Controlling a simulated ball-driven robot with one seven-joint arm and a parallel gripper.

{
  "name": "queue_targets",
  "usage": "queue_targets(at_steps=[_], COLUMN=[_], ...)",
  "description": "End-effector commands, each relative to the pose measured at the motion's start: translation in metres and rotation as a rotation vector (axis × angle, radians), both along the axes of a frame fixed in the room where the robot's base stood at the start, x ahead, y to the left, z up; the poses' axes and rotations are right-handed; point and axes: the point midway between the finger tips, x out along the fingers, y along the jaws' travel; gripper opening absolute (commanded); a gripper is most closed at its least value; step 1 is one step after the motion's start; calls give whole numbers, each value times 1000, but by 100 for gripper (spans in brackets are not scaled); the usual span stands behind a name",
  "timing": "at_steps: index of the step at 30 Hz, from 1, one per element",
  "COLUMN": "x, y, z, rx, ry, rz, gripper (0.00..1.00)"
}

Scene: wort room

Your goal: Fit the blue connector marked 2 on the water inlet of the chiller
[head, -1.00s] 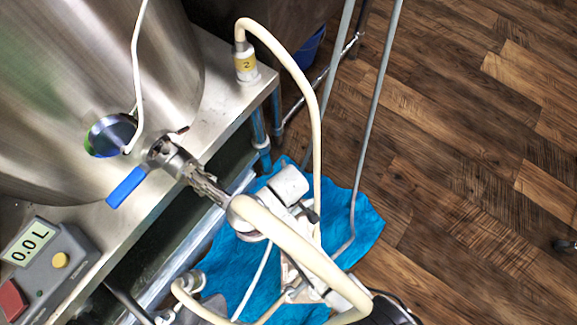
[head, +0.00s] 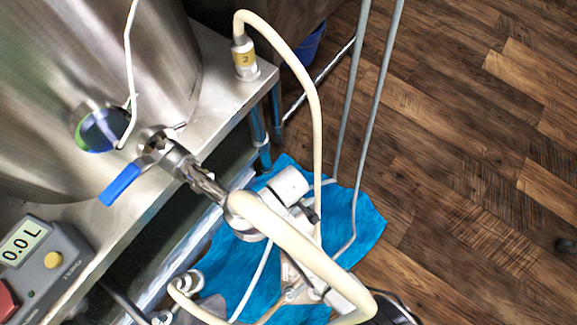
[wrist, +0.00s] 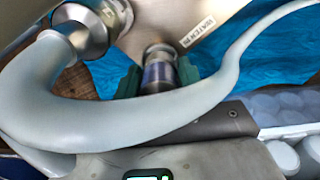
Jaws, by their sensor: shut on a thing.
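My gripper (wrist: 131,84) has green fingers on both sides of a metal connector with a dark blue band (wrist: 158,76), and is shut on it. No number is legible on this connector. A pale plate (wrist: 222,16) with a "WATER IN" label (wrist: 198,28) lies right beyond it, apparently the chiller. I cannot tell whether the connector is seated on the inlet, as its far end is hidden. In the head view, a connector with a yellow band marked 2 (head: 244,60) stands upright on the steel bench, with a cream hose rising from it.
A steel kettle (head: 60,120) has a valve with a blue handle (head: 120,185). A thick hose (wrist: 120,125) crosses close in front of my gripper in the wrist view. A blue cloth (head: 365,225) lies on the floor. A 0.0 L meter (head: 42,258) sits at left.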

Motion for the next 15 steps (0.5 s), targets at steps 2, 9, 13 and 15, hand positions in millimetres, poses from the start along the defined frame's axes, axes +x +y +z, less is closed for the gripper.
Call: queue_targets(at_steps=[2, 9, 13, 15], x=[0, 0, 0, 0], y=[0, 0, 0, 0], z=[-2, -2, -2, -2], rx=[0, 0, 0, 0], ry=[0, 0, 0, 0], rz=[0, 0, 0, 0], gripper=[8, 61, 74, 74])
